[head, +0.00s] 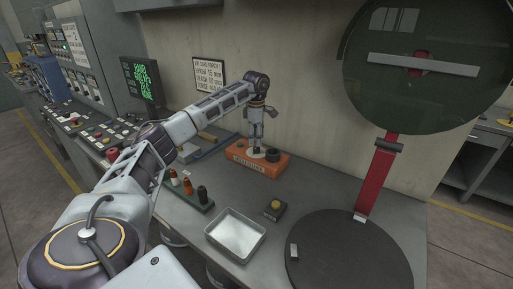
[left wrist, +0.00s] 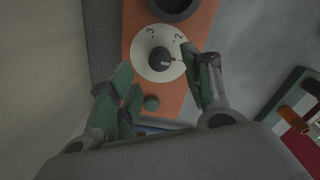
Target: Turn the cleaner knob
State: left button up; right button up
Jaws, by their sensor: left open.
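The cleaner is an orange box (head: 265,168) with a lettered front label, standing on the grey bench near the wall. In the left wrist view, its white dial (left wrist: 142,68) carries the figures 2 and 3, with a small black knob (left wrist: 160,57) at its middle. My left gripper (head: 256,147) points down over the dial. In the left wrist view its open fingers (left wrist: 156,62) stand on either side of the knob, apart from it. My right gripper is in neither view.
A dark round part (head: 273,154) stands on the box beside the dial. A metal tray (head: 236,234), a yellow-button box (head: 275,208) and a rack of handled tools (head: 187,189) lie in front. A big dark disc (head: 345,255) and a red post (head: 376,175) stand right.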

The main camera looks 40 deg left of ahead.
aim_at(256, 147)
pick_arm(q)
notch_tip(256, 147, down, 3)
jog(key=shift+f, duration=0.95)
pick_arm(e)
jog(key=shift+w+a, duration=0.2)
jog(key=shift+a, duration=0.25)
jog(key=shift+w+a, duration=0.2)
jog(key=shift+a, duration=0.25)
pick_arm(q)
jog(key=shift+w, duration=0.1)
jog(key=c, duration=1)
jog(key=shift+c, duration=0.2)
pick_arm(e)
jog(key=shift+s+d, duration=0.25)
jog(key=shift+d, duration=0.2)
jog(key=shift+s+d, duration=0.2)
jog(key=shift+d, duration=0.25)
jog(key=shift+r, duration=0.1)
